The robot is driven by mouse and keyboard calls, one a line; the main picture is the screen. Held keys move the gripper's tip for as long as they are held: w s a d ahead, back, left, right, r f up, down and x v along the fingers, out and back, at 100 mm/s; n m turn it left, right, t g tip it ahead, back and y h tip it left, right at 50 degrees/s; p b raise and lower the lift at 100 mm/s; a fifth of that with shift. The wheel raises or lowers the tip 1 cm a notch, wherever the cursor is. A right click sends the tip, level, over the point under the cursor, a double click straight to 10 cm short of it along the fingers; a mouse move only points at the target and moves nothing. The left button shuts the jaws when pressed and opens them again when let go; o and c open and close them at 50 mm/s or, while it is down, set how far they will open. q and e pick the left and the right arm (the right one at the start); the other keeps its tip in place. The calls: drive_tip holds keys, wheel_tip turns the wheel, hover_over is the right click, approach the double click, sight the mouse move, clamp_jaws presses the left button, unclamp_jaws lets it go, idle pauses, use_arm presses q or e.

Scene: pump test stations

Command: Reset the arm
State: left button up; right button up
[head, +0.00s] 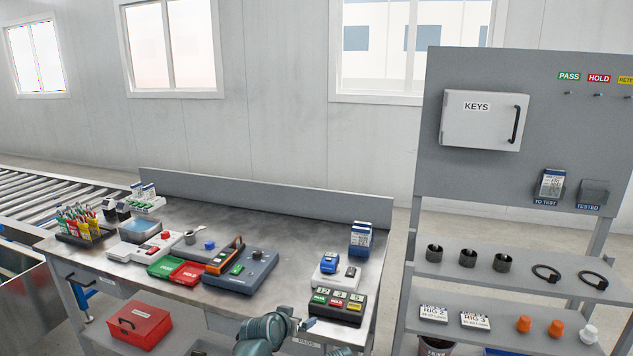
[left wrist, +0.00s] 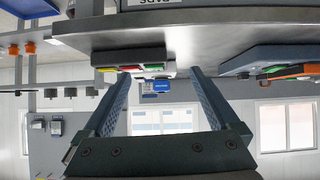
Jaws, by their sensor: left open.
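My left arm (head: 262,332) comes in at the bottom centre of the head view, low in front of the bench's front edge. Its left gripper (head: 306,324) shows small there, just left of and below the block with PASS-style buttons. In the left wrist view, which is upside down, the left gripper (left wrist: 161,75) has its two fingers wide apart with nothing between them. The button block (left wrist: 142,68) and a blue item (left wrist: 155,86) show beyond the fingers, apart from them. My right gripper is in neither view.
The metal bench (head: 215,215) holds a button block (head: 337,304), a blue tester (head: 240,270), green and red trays (head: 187,273), and a pen rack (head: 80,232). A red box (head: 138,324) sits below. A grey rack (head: 520,250) stands right. The bench's back middle is clear.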

use_arm(q)
drive_tip(key=s+a+f+n+g+y, duration=0.1)
drive_tip(key=s+a+f+g, duration=0.25)
drive_tip(key=s, duration=0.35)
drive_tip(key=s+a+f+n+g+y, duration=0.1)
drive_tip(key=s+a+f+g, duration=0.25)
drive_tip(key=s, duration=0.35)
drive_tip(key=s+a+f+n+g+y, duration=0.1)
drive_tip(key=s+a+f+g+y, duration=0.15)
drive_tip(key=s+a, duration=0.3)
drive_tip(key=s+d+r+m+p, duration=0.1)
drive_tip(key=s+d+r+p, duration=0.2)
drive_tip(key=d, duration=0.3)
drive_tip(key=s+d+r+m+g+p, duration=0.1)
drive_tip(key=s+d+r+m+p, duration=0.1)
drive_tip(key=d+r+p, duration=0.3)
drive_tip(key=shift+s+d+r, duration=0.2)
drive_tip(key=shift+s+d, duration=0.25)
drive_tip(key=shift+s, duration=0.15)
